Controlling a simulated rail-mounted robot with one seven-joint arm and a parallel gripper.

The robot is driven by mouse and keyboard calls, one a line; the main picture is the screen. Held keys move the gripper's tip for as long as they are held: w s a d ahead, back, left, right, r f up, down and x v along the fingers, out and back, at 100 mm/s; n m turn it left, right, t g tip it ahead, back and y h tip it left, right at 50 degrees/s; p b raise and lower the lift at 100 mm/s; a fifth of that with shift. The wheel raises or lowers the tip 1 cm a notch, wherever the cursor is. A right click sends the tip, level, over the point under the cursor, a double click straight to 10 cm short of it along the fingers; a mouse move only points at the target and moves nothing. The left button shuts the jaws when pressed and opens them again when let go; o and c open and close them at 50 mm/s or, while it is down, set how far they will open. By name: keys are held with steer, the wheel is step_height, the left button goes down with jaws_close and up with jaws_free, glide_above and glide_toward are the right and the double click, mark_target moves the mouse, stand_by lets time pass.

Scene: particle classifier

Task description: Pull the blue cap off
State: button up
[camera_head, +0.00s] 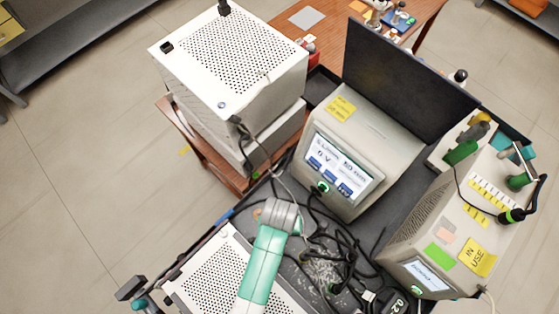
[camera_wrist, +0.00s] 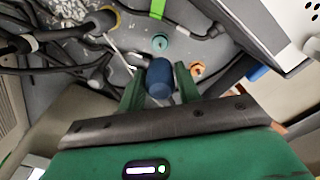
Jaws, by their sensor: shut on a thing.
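In the wrist view, the blue cap (camera_wrist: 160,80) is a short dark-blue cylinder between the two green fingers. My gripper (camera_wrist: 160,72) is shut on it, with one finger on each side. What lies beneath the cap is hidden by the cap and the fingers. In the head view, my green and grey arm reaches in from the bottom edge over the cart. The cap and fingers cannot be made out there.
Black cables (camera_head: 335,250) lie tangled on the dark cart top near my arm. A beige instrument with a screen (camera_head: 342,168) stands behind, a second instrument (camera_head: 430,225) at right, and a perforated white box (camera_head: 235,60) at back left. A teal fitting (camera_wrist: 160,42) lies close beyond the cap.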

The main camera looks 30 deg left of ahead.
steer(key=shift+r+p, duration=2.3)
steer(key=shift+p, duration=0.2)
step_height(320, 180, up, 3)
steer(key=p, duration=0.4)
steer(key=shift+r, duration=0.15)
steer(key=shift+f, duration=0.2)
